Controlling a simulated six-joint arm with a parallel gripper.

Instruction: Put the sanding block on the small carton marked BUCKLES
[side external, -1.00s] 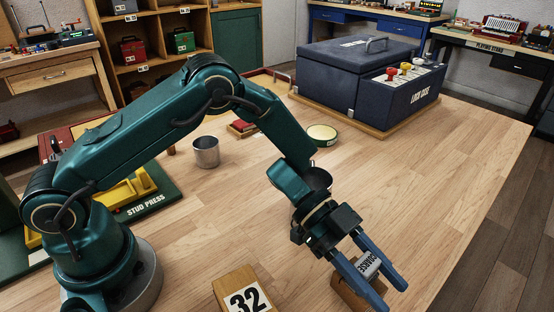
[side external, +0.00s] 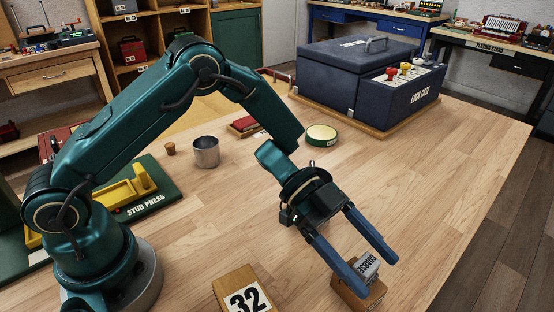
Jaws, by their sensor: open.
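A grey block with a COARSE label (side external: 368,264), which looks like the sanding block, rests on a small brown box (side external: 376,295) near the front of the table. The box may be the BUCKLES carton, but no such marking is readable from here. My gripper (side external: 377,275) is open, with its two blue fingers pointing down to the right. In the picture the fingers lie on either side of the block, and the left finger hides part of the block and box. I cannot tell how much height separates the fingertips from the block.
A wooden block marked 32 (side external: 243,291) stands to the left of the box. A metal cup (side external: 206,152), a cork (side external: 170,149), a red item (side external: 243,126) and a round green-rimmed dish (side external: 321,135) stand farther back. The large blue case (side external: 357,75) is behind. The right side of the table is clear.

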